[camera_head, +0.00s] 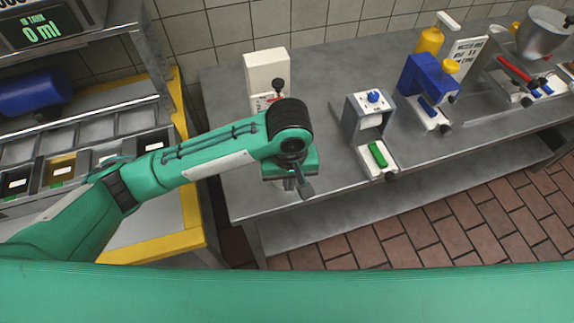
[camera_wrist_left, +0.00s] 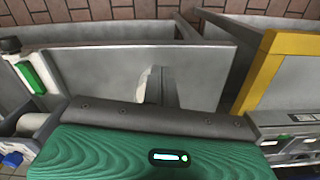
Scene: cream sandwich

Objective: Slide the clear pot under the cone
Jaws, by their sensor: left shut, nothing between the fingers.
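I cannot make out the clear pot or the cone for certain in either view. My left gripper (camera_head: 303,190) points down over the front edge of the steel table. It is shut and empty, and partly hidden by my green wrist. In the left wrist view a pale, curved shape (camera_wrist_left: 151,85) stands before the green housing; I cannot tell what it is. A white dispenser (camera_head: 266,72) with a dark knob stands at the back left of the table, partly hidden behind my left arm. My right gripper is not in view.
The steel table (camera_head: 325,85) has a grey device with a green block (camera_head: 378,154), a blue dispenser (camera_head: 428,85) and a metal bowl (camera_head: 543,32) toward the right. A yellow-edged counter (camera_head: 160,242) with bins is at left. Bare table lies between the white dispenser and grey device.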

